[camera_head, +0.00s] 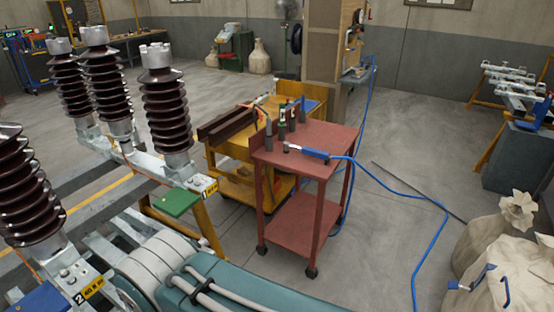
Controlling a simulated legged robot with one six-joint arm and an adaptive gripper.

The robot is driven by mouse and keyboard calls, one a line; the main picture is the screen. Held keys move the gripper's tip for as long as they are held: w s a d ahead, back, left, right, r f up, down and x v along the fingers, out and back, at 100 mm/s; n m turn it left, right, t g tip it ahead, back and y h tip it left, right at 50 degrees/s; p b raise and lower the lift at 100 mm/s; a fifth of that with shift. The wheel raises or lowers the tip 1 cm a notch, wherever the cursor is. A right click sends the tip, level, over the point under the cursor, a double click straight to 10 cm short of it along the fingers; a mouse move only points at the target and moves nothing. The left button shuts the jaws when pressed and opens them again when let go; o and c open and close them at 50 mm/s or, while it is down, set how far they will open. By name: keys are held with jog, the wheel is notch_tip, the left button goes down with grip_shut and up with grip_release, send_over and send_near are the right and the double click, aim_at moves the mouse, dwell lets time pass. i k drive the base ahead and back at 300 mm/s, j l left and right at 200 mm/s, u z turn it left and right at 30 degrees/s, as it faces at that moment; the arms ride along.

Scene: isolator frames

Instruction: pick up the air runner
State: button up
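The air runner (308,152) looks to be the blue and grey tool lying on the top of a red wheeled cart (315,134). Its grey end points left, and a blue hose (400,190) leaves its right end. The hose crosses the cart's edge, drops to the floor and loops there. Several dark upright cylinders stand on the cart top behind the tool. Grey and teal parts, probably of my own arm, show at the bottom centre. I cannot make out my gripper's fingers in this view, and nothing visible touches the tool.
Tall brown ribbed insulators (165,105) on a metal frame stand at the left. A yellow cart (228,155) stands against the red cart's left side. Pale sacks (490,240) fill the lower right.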

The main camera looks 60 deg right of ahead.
aim_at(312, 151)
jog(key=z, duration=2.2)
jog(key=i+j, duration=0.1)
jog(key=i, duration=0.6)
jog(key=i+j+z, duration=0.1)
jog(key=i, duration=0.6)
jog(key=i+j, duration=0.15)
jog(key=i, duration=0.55)
jog(key=l+z, duration=0.05)
